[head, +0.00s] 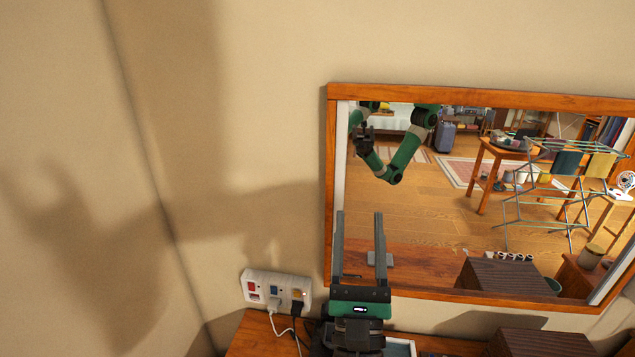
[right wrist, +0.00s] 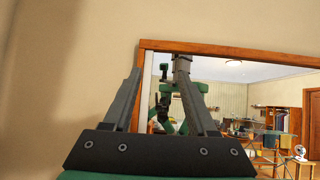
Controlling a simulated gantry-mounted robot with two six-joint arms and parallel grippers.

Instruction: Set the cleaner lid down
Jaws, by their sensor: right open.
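My right gripper (head: 359,213) is open in the head view, its two long grey fingers pointing up in front of the mirror, with nothing between them. The right wrist view also shows this gripper (right wrist: 158,68) with its fingers apart and empty, facing the wall and mirror. I cannot make out the cleaner lid in either view. My left gripper is not directly in view; a green arm shows in the mirror, but I cannot tell which arm it is.
The wood-framed mirror (head: 480,98) is on the wall behind the gripper. A power strip (head: 275,287) with plugged-in cables is to its left. Below are a wooden top (head: 247,337), a pale tray-like thing (head: 401,346) partly hidden by my gripper, and a dark brown box (head: 540,344).

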